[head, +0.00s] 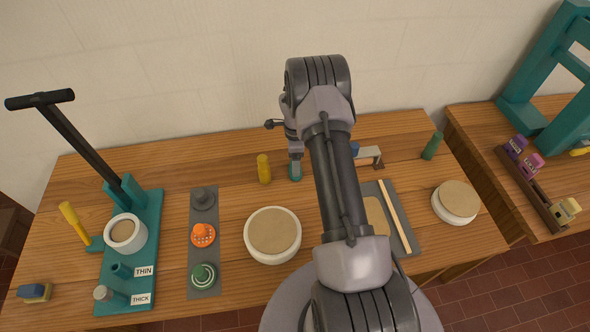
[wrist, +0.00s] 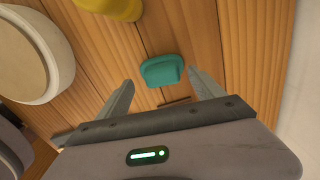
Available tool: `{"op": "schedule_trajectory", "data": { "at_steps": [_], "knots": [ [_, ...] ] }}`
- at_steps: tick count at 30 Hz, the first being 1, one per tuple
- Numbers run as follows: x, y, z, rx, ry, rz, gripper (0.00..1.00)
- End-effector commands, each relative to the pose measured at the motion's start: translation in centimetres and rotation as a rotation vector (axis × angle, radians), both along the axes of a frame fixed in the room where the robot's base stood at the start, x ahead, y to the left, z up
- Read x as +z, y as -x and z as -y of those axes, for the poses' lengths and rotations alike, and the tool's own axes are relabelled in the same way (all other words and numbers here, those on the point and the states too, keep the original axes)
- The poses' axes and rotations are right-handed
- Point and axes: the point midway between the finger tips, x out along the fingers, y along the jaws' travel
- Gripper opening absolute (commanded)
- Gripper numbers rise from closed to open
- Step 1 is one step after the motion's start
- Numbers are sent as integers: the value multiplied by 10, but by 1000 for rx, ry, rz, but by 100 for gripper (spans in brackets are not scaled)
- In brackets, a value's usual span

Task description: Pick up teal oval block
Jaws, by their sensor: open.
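The teal oval block (wrist: 162,71) stands on the wooden table, straight ahead of my gripper (wrist: 160,77) in the wrist view. My gripper is open, with one fingertip to each side of the block and visible space on both sides. I cannot tell how far above the table the fingertips are. In the head view, the block (head: 295,171) shows just below my gripper (head: 295,152), which partly covers that spot.
A yellow cylinder (head: 264,169) stands close left of the block. A round white-rimmed bowl (head: 272,235) is in front. A grey bracket (head: 370,153) and a blue piece (head: 355,148) are to the right, near my arm. A green cylinder (head: 432,146) stands farther right.

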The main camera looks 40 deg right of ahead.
Motion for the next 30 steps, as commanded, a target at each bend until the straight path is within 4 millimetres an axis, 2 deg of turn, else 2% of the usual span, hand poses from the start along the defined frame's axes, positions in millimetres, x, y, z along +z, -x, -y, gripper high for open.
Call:
{"op": "schedule_trajectory", "data": {
  "at_steps": [1,4,11,14,21,22,30],
  "knots": [
    [-13,0,3,-1,-1,-1,77],
    [-27,0,3,1,-1,-1,77],
    [-30,-1,3,1,1,1,77],
    [-29,-1,3,2,1,1,62],
    [-29,-1,2,2,1,1,14],
    [-29,-1,2,2,1,1,11],
    [-27,-1,3,2,1,1,10]
  ]
}}
